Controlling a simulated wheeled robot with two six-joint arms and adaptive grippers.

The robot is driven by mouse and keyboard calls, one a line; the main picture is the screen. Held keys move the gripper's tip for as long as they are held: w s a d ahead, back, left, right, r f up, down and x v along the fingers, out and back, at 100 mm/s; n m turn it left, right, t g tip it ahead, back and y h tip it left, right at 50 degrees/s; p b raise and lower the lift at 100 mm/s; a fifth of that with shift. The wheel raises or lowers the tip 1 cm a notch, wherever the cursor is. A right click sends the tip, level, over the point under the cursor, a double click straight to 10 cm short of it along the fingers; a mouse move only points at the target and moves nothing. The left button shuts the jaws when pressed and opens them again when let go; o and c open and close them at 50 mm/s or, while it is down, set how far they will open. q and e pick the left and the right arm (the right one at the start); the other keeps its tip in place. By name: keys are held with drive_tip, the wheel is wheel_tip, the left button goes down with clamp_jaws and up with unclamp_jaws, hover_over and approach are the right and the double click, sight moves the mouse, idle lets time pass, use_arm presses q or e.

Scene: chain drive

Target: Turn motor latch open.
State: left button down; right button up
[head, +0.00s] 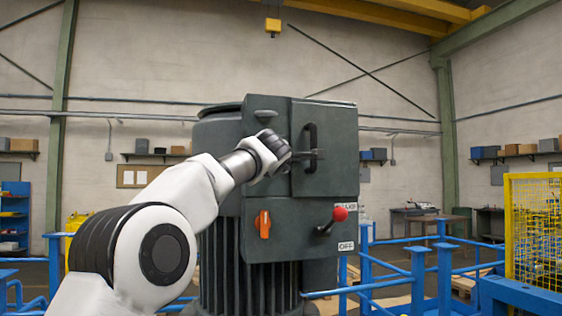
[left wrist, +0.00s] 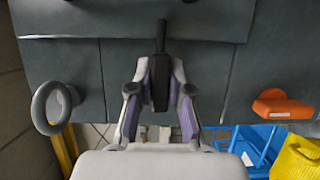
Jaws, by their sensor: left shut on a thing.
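The motor (head: 230,262) is a dark grey ribbed body with a box on its front. A dark latch lever (head: 316,154) lies roughly level at the door (head: 338,135), beside an upright black handle (head: 310,130). My left gripper (head: 294,157) reaches it from the left. In the left wrist view, my left gripper (left wrist: 160,98) has its two fingers on either side of the dark lever (left wrist: 160,77) and is shut on it. The fingers partly hide the lever's sides. My right gripper is in neither view.
Below the latch sit an orange switch (head: 263,224) and a red-knobbed lever (head: 338,214) above an OFF label (head: 346,246). A grey oval knob (head: 265,114) is above left of my gripper. Blue railings (head: 418,275) and a yellow mesh fence (head: 535,230) stand at the right.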

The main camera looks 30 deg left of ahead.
use_arm(q)
drive_tip(key=n+b, duration=0.1)
drive_tip(key=n+t+y+b, duration=0.1)
drive_tip(key=n+b, duration=0.1)
drive_tip(key=shift+f, duration=0.3)
drive_tip(key=shift+n+b, duration=0.75)
drive_tip(key=shift+n, duration=0.45)
drive_tip(key=n+y+b, duration=0.1)
drive_tip(key=n, duration=0.2)
drive_tip(key=shift+t+y+b, duration=0.3)
drive_tip(key=shift+y+b, duration=0.05)
drive_tip(key=shift+y, duration=0.05)
drive_tip(key=shift+r+n+y+b, duration=0.1)
drive_tip(key=shift+n+y+b, duration=0.35)
drive_tip(key=shift+n, duration=0.75)
drive_tip(key=shift+n+y, duration=0.65)
drive_tip(key=shift+n, duration=0.55)
drive_tip(key=n+y, duration=0.1)
drive_tip(key=n, duration=0.1)
drive_tip(key=shift+r+n, duration=0.1)
drive_tip(key=shift+n, duration=0.2)
drive_tip(key=shift+n+g+y+p, duration=0.3)
drive_tip(key=shift+n+g+y, duration=0.45)
drive_tip(key=shift+n, duration=0.9)
drive_tip(key=shift+n+g+y+p, duration=0.25)
drive_tip(key=shift+n+g+y, duration=0.45)
drive_tip(key=shift+n, duration=0.95)
